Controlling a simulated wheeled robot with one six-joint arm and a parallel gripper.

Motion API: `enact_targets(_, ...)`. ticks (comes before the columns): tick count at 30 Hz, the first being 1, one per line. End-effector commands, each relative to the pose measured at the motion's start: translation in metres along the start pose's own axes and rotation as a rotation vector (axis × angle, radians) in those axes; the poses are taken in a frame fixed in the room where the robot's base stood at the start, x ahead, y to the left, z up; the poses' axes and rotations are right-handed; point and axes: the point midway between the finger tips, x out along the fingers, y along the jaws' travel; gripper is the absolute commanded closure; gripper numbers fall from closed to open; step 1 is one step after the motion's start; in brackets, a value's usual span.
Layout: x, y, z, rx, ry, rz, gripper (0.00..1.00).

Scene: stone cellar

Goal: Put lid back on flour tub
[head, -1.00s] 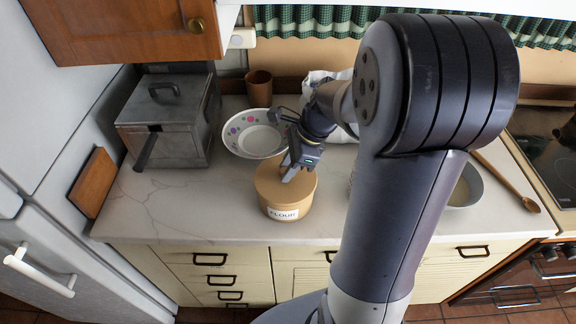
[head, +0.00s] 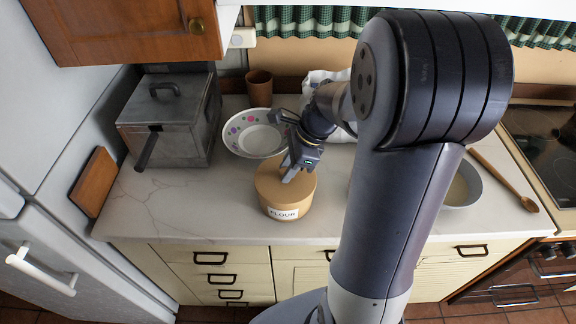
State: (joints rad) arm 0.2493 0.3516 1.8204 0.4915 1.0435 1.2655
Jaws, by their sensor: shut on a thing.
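The flour tub (head: 281,212) is tan and round with a white FLOUR label on its front. It stands upright on the worktop near the front edge. The tan lid (head: 270,184) lies over the tub's top. My gripper (head: 290,175) is right above the lid and shut on it, seemingly at its top middle. The fingertips and whatever they grip are too small to see clearly. I cannot tell whether the lid is fully pressed down.
A dotted bowl (head: 240,149) stands just behind the tub, with a brown cup (head: 259,84) further back. A grey metal box (head: 180,150) is at the left. A wooden spoon (head: 500,172) lies at the right. The worktop left of the tub is clear.

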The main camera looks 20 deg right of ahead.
Motion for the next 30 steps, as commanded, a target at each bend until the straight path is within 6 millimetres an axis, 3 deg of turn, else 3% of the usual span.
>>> enact_targets(10,0.0002,0.0000,-0.0001,0.000,0.000,0.000,0.96)
enact_targets(11,0.0002,0.0000,-0.0001,0.000,0.000,0.000,0.74)
enact_targets(12,0.0002,0.0000,-0.0001,0.000,0.000,0.000,0.71)
enact_targets(20,0.0002,0.0000,-0.0001,0.000,0.000,0.000,0.50)
enact_targets(25,0.0002,0.0001,-0.0001,0.000,0.000,0.000,0.49)
enact_targets(30,0.0002,0.0001,-0.0001,0.000,0.000,0.000,0.35)
